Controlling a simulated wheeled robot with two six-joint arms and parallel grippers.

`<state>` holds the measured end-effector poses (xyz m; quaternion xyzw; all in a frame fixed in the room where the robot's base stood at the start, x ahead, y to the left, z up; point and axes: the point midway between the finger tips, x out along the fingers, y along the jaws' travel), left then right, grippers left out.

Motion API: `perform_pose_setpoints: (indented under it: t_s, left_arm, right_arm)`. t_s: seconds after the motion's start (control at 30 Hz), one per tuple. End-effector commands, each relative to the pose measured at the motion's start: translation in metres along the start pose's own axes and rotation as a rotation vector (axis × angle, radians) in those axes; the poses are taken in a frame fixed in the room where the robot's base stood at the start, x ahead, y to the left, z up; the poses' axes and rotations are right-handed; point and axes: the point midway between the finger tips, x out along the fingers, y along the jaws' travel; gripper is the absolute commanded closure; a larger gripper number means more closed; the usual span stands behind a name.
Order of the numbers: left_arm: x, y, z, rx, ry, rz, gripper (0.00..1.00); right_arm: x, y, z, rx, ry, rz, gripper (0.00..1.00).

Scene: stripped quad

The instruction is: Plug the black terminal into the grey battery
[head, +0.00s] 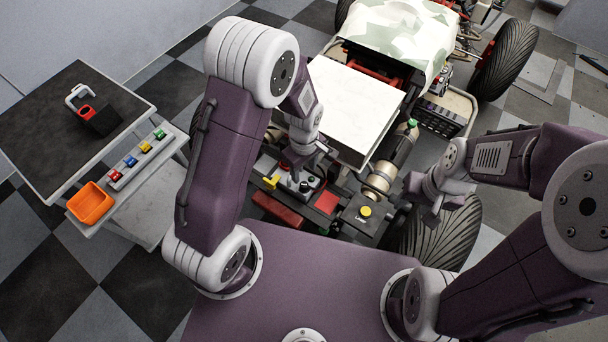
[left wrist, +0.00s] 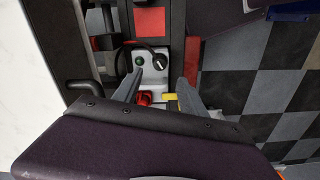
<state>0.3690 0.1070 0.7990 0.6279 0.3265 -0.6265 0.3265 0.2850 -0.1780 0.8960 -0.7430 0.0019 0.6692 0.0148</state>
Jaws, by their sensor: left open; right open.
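The grey battery (head: 312,182) sits in the vehicle's front bay, below my left gripper (head: 296,174). In the left wrist view the battery (left wrist: 152,78) lies between and beyond the spread fingers of that gripper (left wrist: 158,82), which hold nothing. The black terminal (left wrist: 159,61), on a looping black cable, is at the battery's far right; I cannot tell whether it is seated. A green-marked post (left wrist: 139,61) is beside it, and a red terminal (left wrist: 146,97) is at the near end. My right gripper (head: 430,212) is open and empty above the bay's right side, near the wheel.
A yellow tab (head: 271,182) is beside the battery. A red panel (head: 327,202) and a yellow button (head: 366,211) are to its right. A white panel (head: 352,105) rises behind. A side cart at left holds an orange bin (head: 91,203) and a dark worktop (head: 50,130).

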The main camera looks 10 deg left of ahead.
Motion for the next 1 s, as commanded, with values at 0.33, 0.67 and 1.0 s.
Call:
perform_pose_setpoints:
  t_s: [0.33,0.67,1.0]
  left_arm:
    - [-0.006,0.000,0.000,0.000,0.000,0.000,0.51]
    - [-0.006,0.000,0.000,0.000,0.000,0.000,0.51]
    - [-0.074,0.002,-0.034,-0.094,0.047,0.113,0.51]
  right_arm:
    - [-0.001,0.000,0.000,0.000,0.000,0.000,0.51]
    - [-0.001,0.000,0.000,0.000,0.000,0.000,0.51]
    - [-0.020,0.000,-0.002,0.000,0.000,0.000,0.51]
